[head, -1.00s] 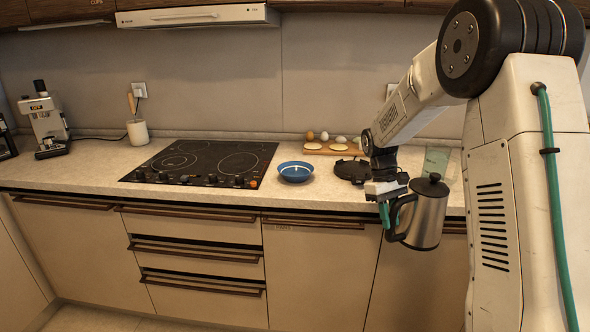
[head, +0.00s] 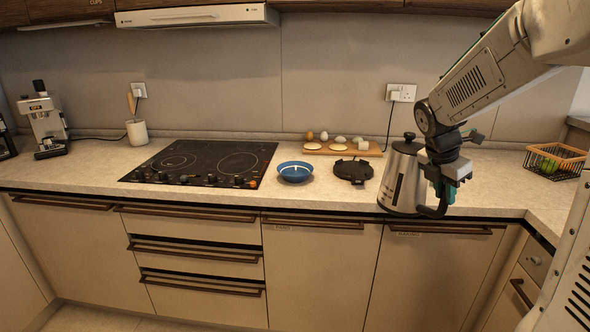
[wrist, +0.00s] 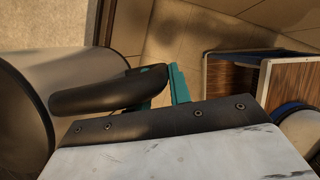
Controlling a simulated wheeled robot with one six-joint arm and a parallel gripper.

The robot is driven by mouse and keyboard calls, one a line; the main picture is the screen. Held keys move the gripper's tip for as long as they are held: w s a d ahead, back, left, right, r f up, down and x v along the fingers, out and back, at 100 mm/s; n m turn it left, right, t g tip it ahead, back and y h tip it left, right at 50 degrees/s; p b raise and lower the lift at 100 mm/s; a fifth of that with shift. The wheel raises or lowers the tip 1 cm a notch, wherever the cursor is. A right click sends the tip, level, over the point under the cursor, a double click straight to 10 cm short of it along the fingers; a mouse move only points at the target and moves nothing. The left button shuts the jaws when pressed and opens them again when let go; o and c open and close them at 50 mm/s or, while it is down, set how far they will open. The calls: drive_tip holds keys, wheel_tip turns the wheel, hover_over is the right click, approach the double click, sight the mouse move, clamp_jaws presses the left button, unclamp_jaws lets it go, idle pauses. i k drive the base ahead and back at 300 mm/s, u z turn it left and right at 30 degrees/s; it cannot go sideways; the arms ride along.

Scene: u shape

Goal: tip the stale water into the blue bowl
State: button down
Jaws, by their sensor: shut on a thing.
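The blue bowl (head: 295,177) sits upright on the counter, right of the cooktop; I cannot make out what is in it. A steel kettle (head: 402,180) with a black lid is upright at the counter's front edge, right of the bowl; I cannot tell whether its base touches the counter. My gripper (head: 440,198) is shut on the kettle's black handle, on the kettle's right side. In the wrist view the handle (wrist: 105,92) lies by the teal fingers, with the kettle body (wrist: 70,65) at left. Any water inside is hidden.
A black round appliance (head: 352,172) lies between bowl and kettle. Behind are a wooden board (head: 345,150) with eggs and pale rounds, and a wire basket (head: 556,160) at far right. The black cooktop (head: 205,162) is left of the bowl.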

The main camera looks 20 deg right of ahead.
sight(291, 171)
drive_tip(key=i, duration=1.1)
drive_tip(key=u, duration=0.45)
